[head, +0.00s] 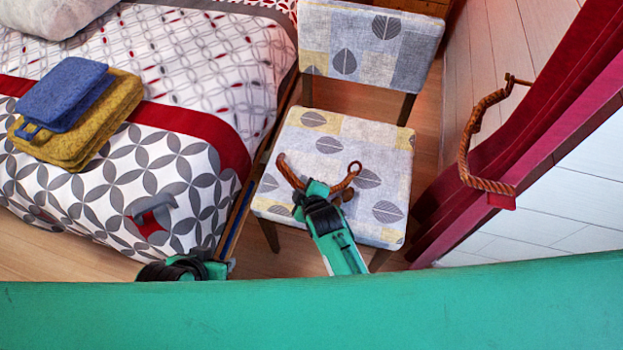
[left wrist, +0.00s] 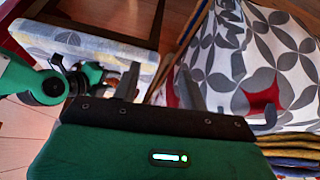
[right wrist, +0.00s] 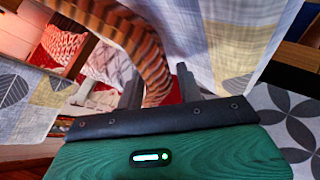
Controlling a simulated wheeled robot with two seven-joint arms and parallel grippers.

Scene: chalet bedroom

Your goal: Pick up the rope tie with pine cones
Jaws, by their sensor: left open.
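A brown twisted rope tie (head: 290,172) is at the patterned chair seat, with a small ring at one end and a dark lump, perhaps a pine cone, by my gripper. My right gripper (head: 318,190) is over the seat at the middle of this rope and hides part of it. In the right wrist view the rope (right wrist: 150,60) runs between the two fingers of my right gripper (right wrist: 159,85); whether they press on it is unclear.
The chair (head: 375,45) stands between the bed (head: 100,200) and a red curtain (head: 560,100). A second rope tie (head: 470,140) hangs at the curtain. Folded blue (head: 62,92) and yellow (head: 110,112) cloths lie on the bed. Little floor shows around the chair.

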